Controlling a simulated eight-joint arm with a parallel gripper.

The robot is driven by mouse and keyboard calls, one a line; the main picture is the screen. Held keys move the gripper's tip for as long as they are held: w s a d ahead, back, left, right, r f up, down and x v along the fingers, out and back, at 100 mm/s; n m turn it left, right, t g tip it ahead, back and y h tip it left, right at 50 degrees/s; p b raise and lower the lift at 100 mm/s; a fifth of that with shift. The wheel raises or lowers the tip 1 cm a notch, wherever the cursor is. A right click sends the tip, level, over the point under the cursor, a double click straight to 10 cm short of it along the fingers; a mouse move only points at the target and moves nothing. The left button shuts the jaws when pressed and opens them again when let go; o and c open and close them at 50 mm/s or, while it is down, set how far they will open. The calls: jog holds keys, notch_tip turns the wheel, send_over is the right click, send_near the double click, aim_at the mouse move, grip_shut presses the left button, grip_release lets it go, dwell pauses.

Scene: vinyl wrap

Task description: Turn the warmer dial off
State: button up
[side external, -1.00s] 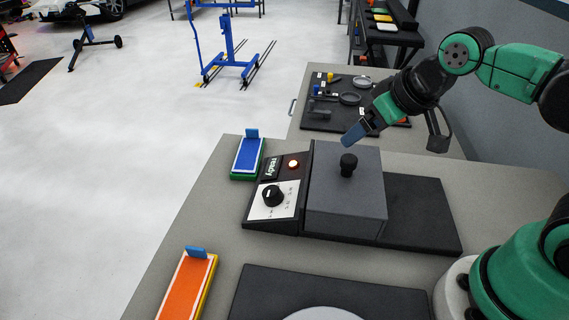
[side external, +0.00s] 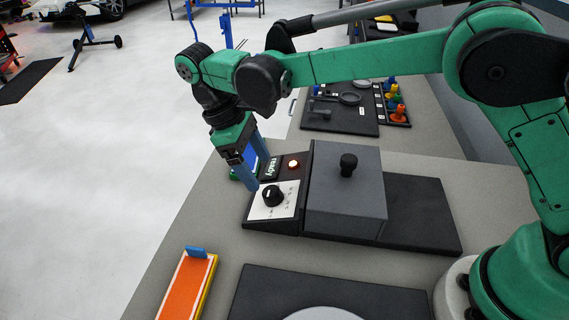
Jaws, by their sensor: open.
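The warmer is a dark box (side external: 345,196) with a black knob on its lid, standing on a black base. On its left end is a sloped panel with a white plate (side external: 287,207) and a round black dial (side external: 273,195) with a white pointer mark. A red indicator light (side external: 293,164) is lit beside a "ready" label (side external: 272,167). My gripper (side external: 258,170) points down just behind the dial and above the panel's left edge. Its blue fingers are apart with nothing seen between them. I cannot tell whether a finger touches the panel.
An orange block with a blue tab (side external: 187,288) lies at the front left. A dark mat (side external: 318,286) lies in front. A tool board (side external: 341,121) with small parts is at the back.

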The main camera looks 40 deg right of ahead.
aim_at(270, 190)
jog(key=shift+x, duration=2.85)
jog(key=shift+a, duration=0.1)
grip_shut()
